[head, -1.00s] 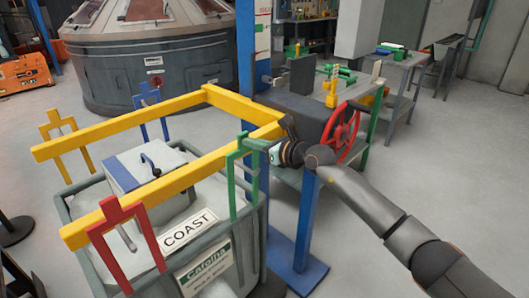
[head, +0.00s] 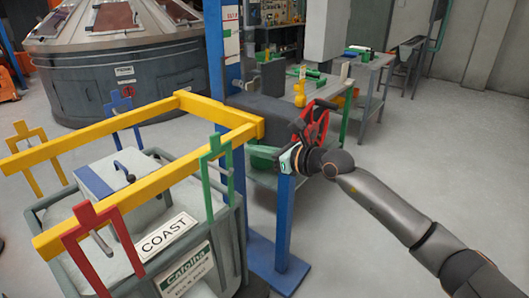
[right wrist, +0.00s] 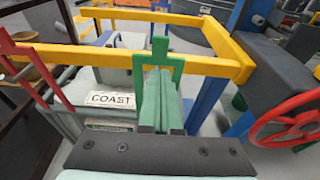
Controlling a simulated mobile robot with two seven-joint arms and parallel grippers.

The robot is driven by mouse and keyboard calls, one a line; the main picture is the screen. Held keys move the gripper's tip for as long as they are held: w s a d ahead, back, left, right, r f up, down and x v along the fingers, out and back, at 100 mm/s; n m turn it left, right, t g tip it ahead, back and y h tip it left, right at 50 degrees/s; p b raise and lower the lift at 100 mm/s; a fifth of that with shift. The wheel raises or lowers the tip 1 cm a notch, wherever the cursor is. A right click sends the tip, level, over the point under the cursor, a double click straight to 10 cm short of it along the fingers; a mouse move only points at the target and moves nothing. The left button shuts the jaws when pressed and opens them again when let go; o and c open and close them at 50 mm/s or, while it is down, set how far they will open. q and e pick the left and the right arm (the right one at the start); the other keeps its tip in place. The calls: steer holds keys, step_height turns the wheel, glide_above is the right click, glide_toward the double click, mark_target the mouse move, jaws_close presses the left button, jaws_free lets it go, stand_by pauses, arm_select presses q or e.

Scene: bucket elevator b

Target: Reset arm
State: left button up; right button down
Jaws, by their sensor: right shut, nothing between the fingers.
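My right arm reaches in from the lower right of the head view. Its gripper (head: 262,152) is shut and empty, beside the bucket's green bracket (head: 217,180) and in front of the blue post (head: 285,215). In the right wrist view the shut fingers (right wrist: 160,88) point forward, with the green bracket (right wrist: 160,45) directly beyond them; whether they touch it I cannot tell. The yellow frame (head: 215,107) lies over the grey bucket (head: 228,255), with a red bracket (head: 72,240) at its near corner. My left gripper is not in view.
A red handwheel (head: 318,128) is close behind my right wrist, on a dark housing (head: 270,112). Workbenches with green and yellow parts stand behind. A large grey machine (head: 125,70) is at the back left. The floor at right is open.

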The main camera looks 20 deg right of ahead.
steer(key=s+a+f+m+t+y, duration=0.25)
steer(key=s+a+f+m, duration=0.45)
steer(key=s+m, duration=0.5)
steer(key=s+d+f+m+h+p, duration=0.1)
steer(key=s+d+f+m+h, duration=0.25)
steer(key=f+m, duration=0.5)
steer(key=s+d+f+m+h+p, duration=0.15)
steer(key=s+f+m+h, duration=0.25)
steer(key=f+m, duration=0.45)
steer(key=s+f+m+g, duration=0.3)
steer(key=s+f+m, duration=0.2)
steer(key=s, duration=0.3)
steer(key=s+d+f+m+g+h, duration=0.1)
steer(key=s+f+m+g, duration=0.2)
steer(key=s+f+m, duration=0.3)
steer(key=shift+s+f+m+h, duration=0.3)
steer(key=shift+s+m, duration=0.1)
steer(key=shift+s, duration=0.85)
